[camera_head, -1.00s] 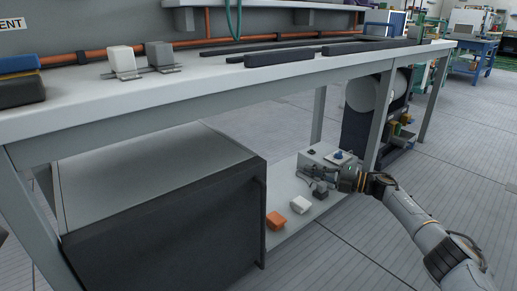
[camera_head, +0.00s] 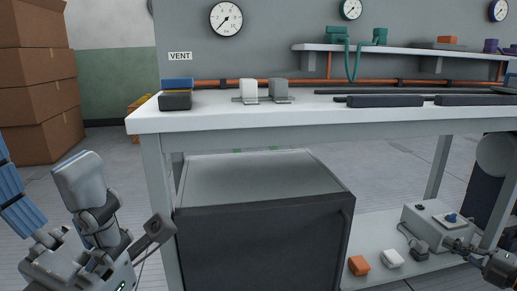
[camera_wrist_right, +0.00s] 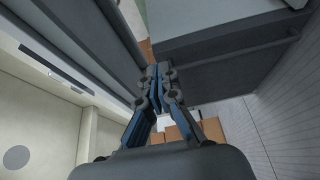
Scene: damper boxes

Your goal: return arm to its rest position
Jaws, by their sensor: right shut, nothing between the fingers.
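My right gripper (camera_head: 462,249) is at the lower right of the head view, in front of the grey control box (camera_head: 427,220) on the low shelf. I cannot tell from this view whether it touches the box. In the right wrist view its fingers (camera_wrist_right: 158,72) are together with nothing between them. My left gripper (camera_head: 42,185) is large and close at the lower left, its fingers pointing up. A blue ribbed pad and a grey finger stand apart, and nothing shows between them. Part of it is cut off by the picture edge.
The workbench (camera_head: 300,121) runs across the middle, its leg (camera_head: 158,215) near my left gripper. A dark cabinet (camera_head: 262,240) stands below. An orange block (camera_head: 358,265), a white block (camera_head: 392,258) and a dark block (camera_head: 419,250) are near my right gripper. Cardboard boxes (camera_head: 38,90) stand behind left.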

